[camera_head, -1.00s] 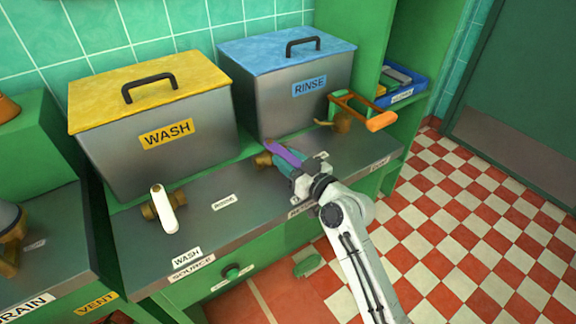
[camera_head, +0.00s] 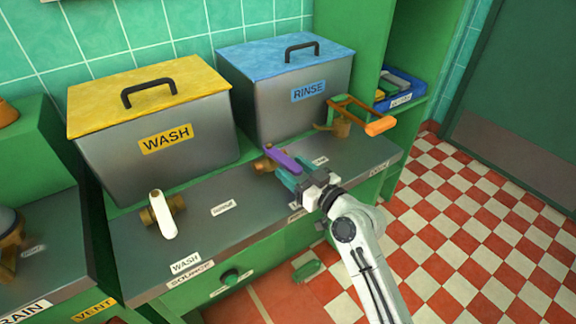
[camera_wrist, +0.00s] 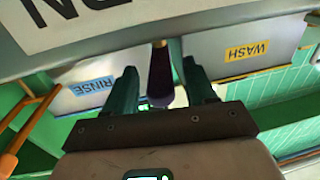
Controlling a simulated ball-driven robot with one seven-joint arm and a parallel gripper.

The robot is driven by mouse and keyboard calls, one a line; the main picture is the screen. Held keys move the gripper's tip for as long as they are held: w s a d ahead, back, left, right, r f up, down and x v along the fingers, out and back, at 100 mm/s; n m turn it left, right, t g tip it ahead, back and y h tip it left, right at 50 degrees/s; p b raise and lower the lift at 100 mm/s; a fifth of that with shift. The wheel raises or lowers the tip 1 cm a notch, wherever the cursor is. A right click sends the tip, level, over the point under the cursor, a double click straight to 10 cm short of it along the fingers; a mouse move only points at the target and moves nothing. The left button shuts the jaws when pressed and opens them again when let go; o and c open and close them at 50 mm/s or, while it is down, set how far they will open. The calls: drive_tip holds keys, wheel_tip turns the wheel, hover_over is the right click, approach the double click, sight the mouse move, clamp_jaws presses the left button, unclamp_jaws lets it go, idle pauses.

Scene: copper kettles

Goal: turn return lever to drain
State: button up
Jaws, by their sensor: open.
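The purple lever (camera_head: 282,158) sits on a brass valve (camera_head: 262,163) on the grey counter, in front of the blue-lidded tank. I take it for the return lever; its label is partly hidden by my arm. My gripper (camera_head: 295,171) is open at the lever's near end. In the wrist view the dark purple lever (camera_wrist: 161,72) lies between the two teal fingers of my gripper (camera_wrist: 160,88), with a gap on each side. I cannot tell whether either finger touches it. A small label lies on the counter to the right of the valve.
A white lever (camera_head: 163,214) stands on another brass valve at the left. The WASH tank (camera_head: 158,160) and RINSE tank (camera_head: 300,105) stand behind. An orange-handled lever (camera_head: 378,126) juts out at the right of the RINSE tank. The checkered floor (camera_head: 470,220) is clear at the right.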

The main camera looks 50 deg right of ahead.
drive_tip(key=s+a+b, duration=0.1)
drive_tip(key=s, duration=0.7)
drive_tip(key=shift+a, duration=0.1)
